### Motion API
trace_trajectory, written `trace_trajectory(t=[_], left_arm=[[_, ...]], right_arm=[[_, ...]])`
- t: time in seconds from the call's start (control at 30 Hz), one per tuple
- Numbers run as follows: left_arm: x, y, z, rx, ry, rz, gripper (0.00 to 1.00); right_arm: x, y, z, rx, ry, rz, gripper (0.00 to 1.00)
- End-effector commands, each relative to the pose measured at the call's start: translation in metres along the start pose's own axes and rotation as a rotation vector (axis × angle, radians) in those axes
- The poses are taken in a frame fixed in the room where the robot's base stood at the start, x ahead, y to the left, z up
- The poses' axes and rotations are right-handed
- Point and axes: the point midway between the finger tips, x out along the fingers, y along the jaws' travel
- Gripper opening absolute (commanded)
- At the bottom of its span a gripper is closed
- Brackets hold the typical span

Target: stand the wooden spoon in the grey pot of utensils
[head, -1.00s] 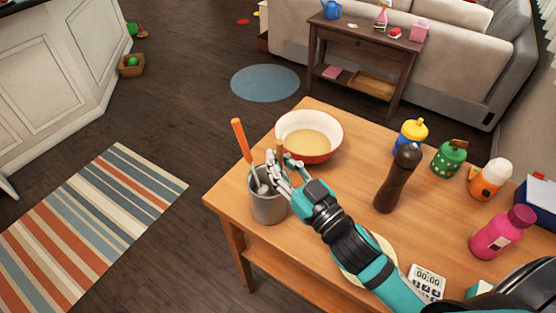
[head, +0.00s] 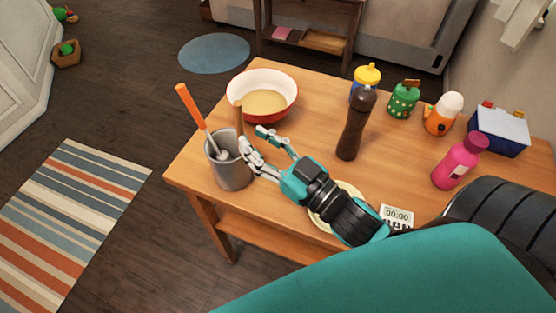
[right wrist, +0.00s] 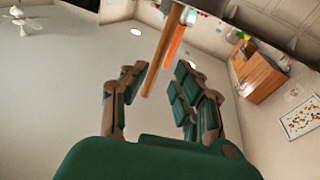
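The wooden spoon (head: 238,116) stands in the grey pot (head: 231,172), its plain brown handle rising above the rim. Its lower end is hidden inside the pot. An orange-handled utensil (head: 190,105) leans left in the same pot. My right gripper (head: 262,150) is open just right of the pot, its fingers spread toward the spoon. In the right wrist view the spoon handle (right wrist: 162,52) runs between the two open fingers (right wrist: 158,72), with gaps on both sides. The orange handle (right wrist: 175,38) shows behind it. My left gripper is not in view.
A red-and-white bowl (head: 290,84) stands behind the pot. A dark pepper mill (head: 354,130), a plate (head: 319,216) and a timer (head: 396,214) are around my right arm. Bottles, including a pink one (head: 458,163), stand at the right. The table's left edge is close to the pot.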

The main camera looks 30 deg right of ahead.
Motion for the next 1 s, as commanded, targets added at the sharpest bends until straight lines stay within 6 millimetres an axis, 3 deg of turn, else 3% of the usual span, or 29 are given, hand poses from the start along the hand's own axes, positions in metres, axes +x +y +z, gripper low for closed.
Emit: trace_trajectory(t=[0.13, 0.4, 1.0], left_arm=[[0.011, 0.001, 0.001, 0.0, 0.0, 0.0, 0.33], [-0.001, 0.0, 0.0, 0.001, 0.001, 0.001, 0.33], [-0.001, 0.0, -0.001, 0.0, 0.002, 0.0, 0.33]], right_arm=[[-0.026, 0.0, 0.003, 0.0, -0.004, 0.001, 0.29], [-0.049, 0.0, -0.001, 0.0, -0.002, 0.002, 0.29], [-0.052, 0.0, 0.0, -0.001, 0.001, 0.0, 0.29]])
